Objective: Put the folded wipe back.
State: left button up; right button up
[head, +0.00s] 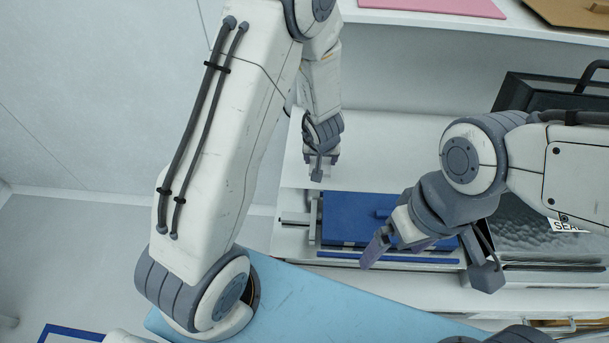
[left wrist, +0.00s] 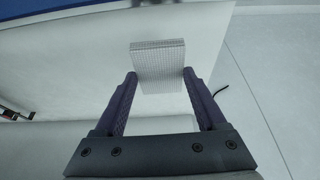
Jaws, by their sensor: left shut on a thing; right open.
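The folded wipe (left wrist: 158,60) is a small white block with a fine grid texture. In the left wrist view it sits between the two fingertips of my left gripper (left wrist: 159,78), which is shut on it. A white surface shows behind the wipe; I cannot tell whether they touch. In the head view my left gripper (head: 322,168) points down behind the blue fixture, and I cannot make out the wipe there. My right gripper (head: 430,266) is open and empty, with its fingers spread over the front of the blue fixture (head: 347,213).
A dark box with a clear textured front (head: 545,240) and a partly hidden label stands at the right, behind my right arm. A pink mat (head: 440,5) and a brown board (head: 570,10) lie on the upper shelf.

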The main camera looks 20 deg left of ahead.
pick_arm(q)
jog(key=b, duration=0.2)
send_over(305, 172)
jog(key=s, duration=0.1)
jog(key=f, duration=0.3)
jog(key=shift+s+d, duration=0.2)
jog(key=shift+f+b, duration=1.8)
jog(key=shift+f, duration=0.15)
pick_arm(e)
notch_tip(305, 172, down, 7)
pick_arm(q)
jog(key=shift+f, duration=0.15)
jog(key=o, duration=1.3)
jog(key=shift+o, duration=0.2)
jog(key=shift+r+p, duration=0.3)
jog(key=shift+r, duration=0.25)
jog(key=p+v, duration=0.6)
jog(key=v, duration=0.5)
jog(key=shift+s+p, duration=0.2)
jog(key=shift+p, duration=0.2)
pick_arm(e)
notch_tip(305, 172, up, 8)
jog(key=shift+f, duration=0.25)
pick_arm(q)
jog(key=shift+d, duration=0.1)
